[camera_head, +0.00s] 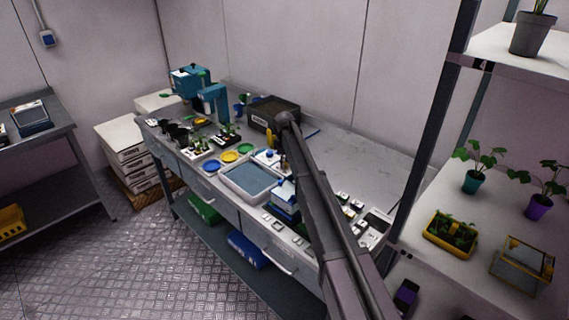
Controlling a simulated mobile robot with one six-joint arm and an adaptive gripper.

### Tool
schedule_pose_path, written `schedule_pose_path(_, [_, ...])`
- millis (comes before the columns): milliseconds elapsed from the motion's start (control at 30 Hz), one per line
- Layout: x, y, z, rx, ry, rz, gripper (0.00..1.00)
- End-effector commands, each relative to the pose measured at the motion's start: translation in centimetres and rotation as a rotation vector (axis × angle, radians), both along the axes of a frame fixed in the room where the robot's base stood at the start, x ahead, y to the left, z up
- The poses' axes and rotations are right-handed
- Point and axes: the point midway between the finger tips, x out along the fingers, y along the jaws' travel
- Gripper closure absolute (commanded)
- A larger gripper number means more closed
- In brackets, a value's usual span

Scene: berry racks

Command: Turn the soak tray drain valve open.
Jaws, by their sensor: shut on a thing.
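The soak tray (229,183) is a white-rimmed tray with a grey-blue inside, near the front of the workbench. My arm reaches in from the lower right, and its dark wrist is over the bench behind the tray's right side. My gripper (283,164) points down there, small and partly hidden by my arm. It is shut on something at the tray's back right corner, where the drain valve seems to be. The valve's handle is too small and covered for me to tell its angle.
Blue, yellow and green dishes (229,156) lie left of the tray. A dark crate (259,115) stands behind it. A blue-and-white box (284,197) is close on its right. Potted plants stand on the right rack (486,185). The bench's back right is mostly clear.

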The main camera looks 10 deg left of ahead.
Motion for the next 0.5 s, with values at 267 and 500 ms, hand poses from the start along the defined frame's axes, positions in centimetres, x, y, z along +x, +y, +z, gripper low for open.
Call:
schedule_pose_path(267, [-0.22,0.28,-0.03,0.004,0.004,0.262,1.0])
schedule_pose_path(500, [-0.25,0.3,-0.03,0.004,0.003,0.445,1.0])
